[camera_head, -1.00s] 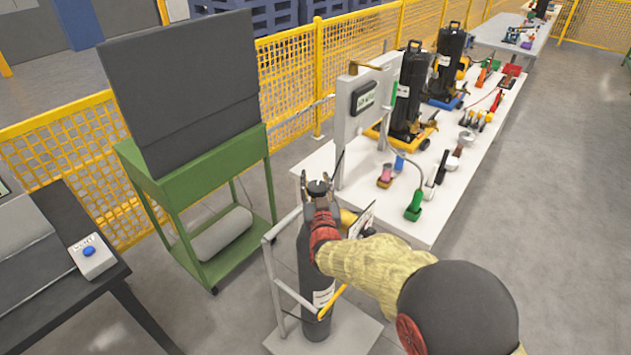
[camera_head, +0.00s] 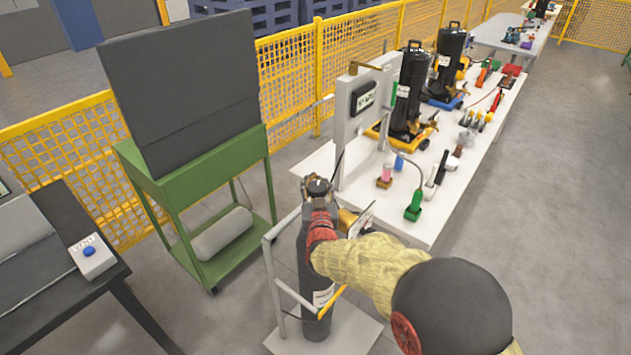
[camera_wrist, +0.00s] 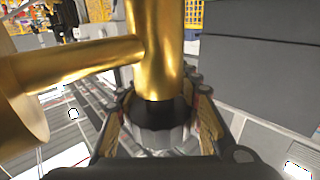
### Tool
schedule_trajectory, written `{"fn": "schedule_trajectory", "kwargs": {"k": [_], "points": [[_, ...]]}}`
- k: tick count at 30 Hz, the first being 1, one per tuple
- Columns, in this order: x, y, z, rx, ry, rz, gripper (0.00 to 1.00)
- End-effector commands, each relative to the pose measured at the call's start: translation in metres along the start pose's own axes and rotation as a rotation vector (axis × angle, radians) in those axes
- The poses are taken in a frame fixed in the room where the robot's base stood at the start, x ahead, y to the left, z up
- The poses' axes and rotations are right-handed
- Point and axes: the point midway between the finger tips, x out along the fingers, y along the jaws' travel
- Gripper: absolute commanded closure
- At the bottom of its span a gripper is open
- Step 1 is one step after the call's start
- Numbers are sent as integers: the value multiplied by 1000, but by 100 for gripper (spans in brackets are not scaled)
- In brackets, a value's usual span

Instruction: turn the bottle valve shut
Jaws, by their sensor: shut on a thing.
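A dark grey gas bottle (camera_head: 316,262) stands upright on a small pale trolley (camera_head: 345,338). The bottle valve has a dark round handwheel (camera_head: 318,186) at its top. My gripper (camera_head: 317,190) is at the top of the bottle, with its fingers closed around the handwheel. In the wrist view my gripper (camera_wrist: 160,130) has a finger on each side of the grey knurled handwheel (camera_wrist: 158,135). The brass valve body (camera_wrist: 165,50) and its side outlet (camera_wrist: 85,65) fill much of that view. My forearm hides part of the bottle and trolley in the head view.
A green cart (camera_head: 190,185) with a dark panel stands left of the bottle. A white bench (camera_head: 440,190) with black compressors and fittings is behind to the right. A dark table (camera_head: 100,295) with a blue-button box is at left. Grey floor is open at right.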

Motion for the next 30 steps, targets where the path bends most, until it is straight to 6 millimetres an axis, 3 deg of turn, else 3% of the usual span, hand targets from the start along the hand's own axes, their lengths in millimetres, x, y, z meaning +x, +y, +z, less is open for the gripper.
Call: {"fn": "schedule_trajectory", "kwargs": {"k": [8, 30], "points": [[-1, 5, 0, 0, -2, 166, 94], [-15, 33, 0, -1, -2, 867, 94]]}}
